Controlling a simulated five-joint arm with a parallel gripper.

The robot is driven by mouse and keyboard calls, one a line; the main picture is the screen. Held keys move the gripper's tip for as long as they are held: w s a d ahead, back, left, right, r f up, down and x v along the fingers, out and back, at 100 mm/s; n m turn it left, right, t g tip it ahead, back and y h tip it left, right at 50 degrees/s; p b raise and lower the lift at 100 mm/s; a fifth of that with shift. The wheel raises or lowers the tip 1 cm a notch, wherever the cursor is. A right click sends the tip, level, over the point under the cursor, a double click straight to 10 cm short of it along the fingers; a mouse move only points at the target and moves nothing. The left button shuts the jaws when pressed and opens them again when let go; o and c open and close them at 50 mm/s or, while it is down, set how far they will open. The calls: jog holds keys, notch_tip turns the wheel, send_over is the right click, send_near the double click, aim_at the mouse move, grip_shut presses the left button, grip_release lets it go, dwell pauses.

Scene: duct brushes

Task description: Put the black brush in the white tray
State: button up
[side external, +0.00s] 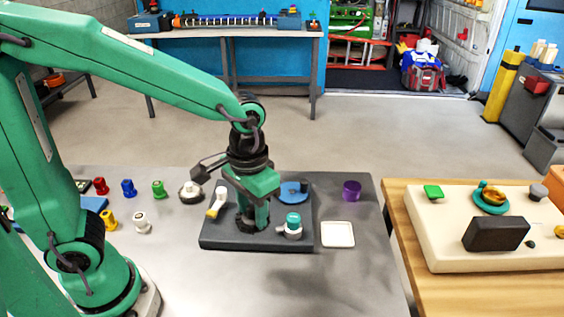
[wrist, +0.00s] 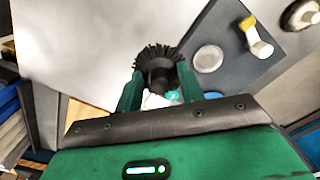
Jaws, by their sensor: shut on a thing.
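The black brush (wrist: 158,62), with a fan of dark bristles, sits between the two green fingers of my gripper (wrist: 158,85) in the wrist view. My gripper is shut on it. In the side view my gripper (side external: 251,218) points down in front of the dark grey board, and the brush is hard to make out against it. The white tray (side external: 338,235) is a small, flat, rounded square on the grey table, just right of the board. It looks empty. I cannot tell for sure whether it shows in the wrist view.
The dark grey board (side external: 215,242) carries a yellow-and-white piece (side external: 216,203), a blue disc (side external: 291,192) and a teal-topped white piece (side external: 291,226). A purple cup (side external: 351,190) stands behind the tray. Several small coloured pieces stand at left. Table in front is clear.

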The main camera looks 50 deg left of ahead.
jog(key=shift+w+d, duration=0.5)
jog(key=shift+w, duration=0.15)
jog(key=w+d+f, duration=0.3)
jog(key=w+d, duration=0.7)
jog(key=d, duration=0.2)
jog(key=shift+w+d, duration=0.3)
jog(key=shift+f, duration=0.1)
send_over(337, 235)
notch_tip(337, 235, down, 7)
jog(key=shift+f, duration=2)
